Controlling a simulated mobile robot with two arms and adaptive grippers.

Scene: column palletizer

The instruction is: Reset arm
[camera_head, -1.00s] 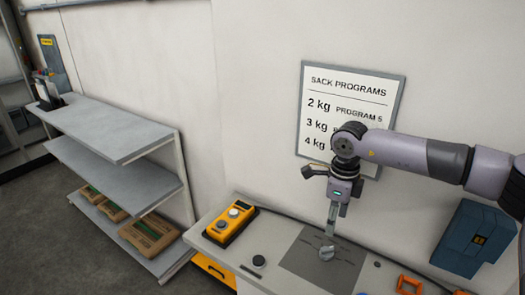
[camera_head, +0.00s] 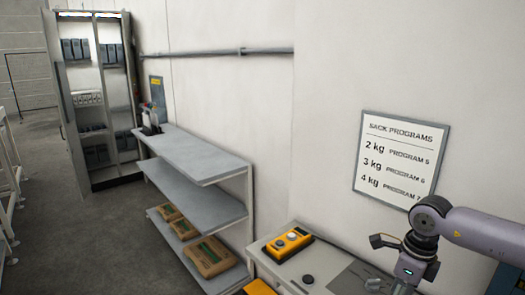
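My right arm comes in from the right edge. Its gripper (camera_head: 402,287) points down over the worktop at the bottom right, and its fingers are partly cut off by the frame's lower edge. I cannot tell whether it is open or shut. A grey knob-like part (camera_head: 373,284) shows just left of the fingers, on the dark plate of the worktop (camera_head: 322,262). I cannot tell whether they touch. My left gripper is not in view.
An orange control box (camera_head: 288,244) and a dark round button (camera_head: 308,279) are on the worktop. A grey shelf (camera_head: 203,160) holds brown sacks (camera_head: 207,257) at its bottom. A sack programs sign (camera_head: 401,160) hangs on the wall. An open cabinet (camera_head: 99,92) stands at the back left.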

